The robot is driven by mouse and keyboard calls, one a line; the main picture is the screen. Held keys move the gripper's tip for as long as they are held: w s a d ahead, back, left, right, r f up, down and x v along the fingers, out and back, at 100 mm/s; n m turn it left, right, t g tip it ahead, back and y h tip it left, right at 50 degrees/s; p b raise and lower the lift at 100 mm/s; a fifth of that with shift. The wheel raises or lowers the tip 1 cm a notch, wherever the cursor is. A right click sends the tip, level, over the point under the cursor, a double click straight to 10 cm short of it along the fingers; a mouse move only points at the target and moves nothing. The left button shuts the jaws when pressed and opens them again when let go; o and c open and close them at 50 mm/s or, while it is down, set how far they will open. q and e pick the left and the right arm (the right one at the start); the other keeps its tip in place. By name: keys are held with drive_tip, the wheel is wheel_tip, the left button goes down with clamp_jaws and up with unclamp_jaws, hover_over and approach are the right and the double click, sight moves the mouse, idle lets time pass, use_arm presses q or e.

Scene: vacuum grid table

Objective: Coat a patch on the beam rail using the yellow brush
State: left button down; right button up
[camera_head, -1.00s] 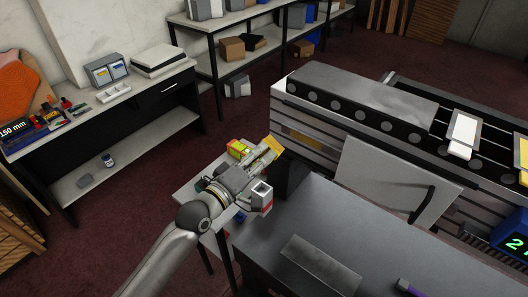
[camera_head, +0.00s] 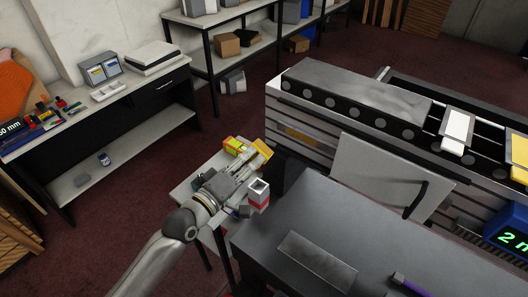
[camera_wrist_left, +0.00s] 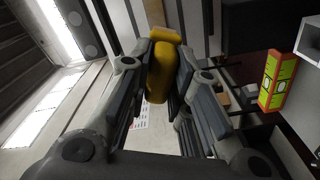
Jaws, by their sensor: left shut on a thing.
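My left gripper (camera_head: 245,168) is shut on the yellow brush (camera_head: 262,153), above the small side table. In the left wrist view, the yellow brush (camera_wrist_left: 160,70) sits between the two fingers (camera_wrist_left: 163,85), its wider yellow end pointing away from me. A long grey beam (camera_head: 365,92), which looks like the beam rail, lies on the machine table at the back right. The brush is apart from it, to its left and nearer to me. No coated patch can be made out on the beam. My right gripper is not in view.
A yellow-green box (camera_head: 235,146) and a white-red container (camera_head: 259,193) stand near the gripper on the side table (camera_head: 190,190). A dark workbench (camera_head: 370,235) holds a grey plate (camera_head: 317,262) and a purple-handled item (camera_head: 410,283). A pale panel (camera_head: 385,180) stands before the machine.

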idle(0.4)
use_arm(q)
drive_tip(key=b+x, duration=0.1)
drive_tip(key=x, duration=0.6)
idle(0.4)
drive_tip(key=shift+b+x, duration=0.4)
drive_tip(key=shift+x, duration=0.6)
idle(0.3)
drive_tip(key=shift+r, duration=0.1)
